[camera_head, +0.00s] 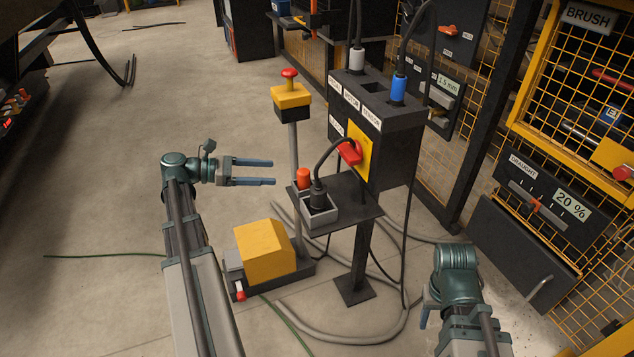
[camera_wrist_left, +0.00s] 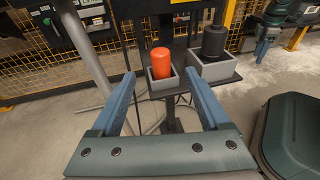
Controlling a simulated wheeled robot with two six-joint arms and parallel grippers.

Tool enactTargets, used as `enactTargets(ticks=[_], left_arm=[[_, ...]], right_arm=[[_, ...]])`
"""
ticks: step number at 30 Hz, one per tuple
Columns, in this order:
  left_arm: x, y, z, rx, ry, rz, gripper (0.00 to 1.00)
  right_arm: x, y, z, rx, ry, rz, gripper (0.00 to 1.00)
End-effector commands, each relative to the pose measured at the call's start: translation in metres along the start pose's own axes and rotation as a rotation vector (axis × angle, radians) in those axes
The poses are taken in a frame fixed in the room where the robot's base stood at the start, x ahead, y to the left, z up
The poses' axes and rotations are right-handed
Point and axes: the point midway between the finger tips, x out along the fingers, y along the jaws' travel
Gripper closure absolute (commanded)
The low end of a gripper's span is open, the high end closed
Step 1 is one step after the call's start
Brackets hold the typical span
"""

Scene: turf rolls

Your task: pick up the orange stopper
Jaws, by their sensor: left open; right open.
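The orange stopper (camera_head: 303,178) stands upright in a small grey holder on the dark shelf (camera_head: 353,207) of the control post. The left gripper also shows in the left wrist view (camera_wrist_left: 165,88). My right gripper (camera_head: 424,306) is at the lower right, far from the stopper, its fingers partly hidden.
A black plug (camera_head: 318,195) with a cable sits in a grey holder beside the stopper. A post with a red button (camera_head: 289,73) and yellow box rises close to my left fingers. A yellow pedal housing (camera_head: 263,248) stands on the floor. Cables loop below the shelf.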

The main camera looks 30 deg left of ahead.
Motion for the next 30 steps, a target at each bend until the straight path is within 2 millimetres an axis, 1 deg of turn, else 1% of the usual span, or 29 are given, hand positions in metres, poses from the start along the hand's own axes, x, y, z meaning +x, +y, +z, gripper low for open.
enactTargets(ticks=[3, 5, 8, 15, 19, 22, 30], left_arm=[[0.000, 0.000, 0.000, -0.001, -0.001, 0.001, 0.21], [0.003, 0.000, 0.000, -0.001, -0.001, 0.000, 0.21], [0.016, -0.001, -0.001, 0.000, -0.001, -0.003, 0.21], [0.062, -0.001, -0.002, 0.000, -0.001, -0.003, 0.21], [0.078, -0.001, -0.001, 0.000, 0.000, -0.002, 0.21], [0.084, 0.000, -0.001, 0.000, 0.000, -0.001, 0.21], [0.089, 0.000, 0.000, 0.000, 0.000, 0.000, 0.21]], right_arm=[[0.000, 0.000, 0.000, 0.000, 0.000, 0.000, 0.50], [0.001, 0.000, 0.000, 0.000, 0.000, 0.000, 0.50], [0.005, -0.001, 0.000, 0.000, 0.000, 0.000, 0.50], [0.014, -0.002, -0.001, 0.003, 0.000, 0.000, 0.50], [0.017, -0.002, -0.001, 0.004, 0.000, 0.000, 0.50], [0.017, -0.002, -0.001, 0.004, 0.000, 0.000, 0.50], [0.018, -0.002, -0.001, 0.004, 0.000, 0.000, 0.50]])
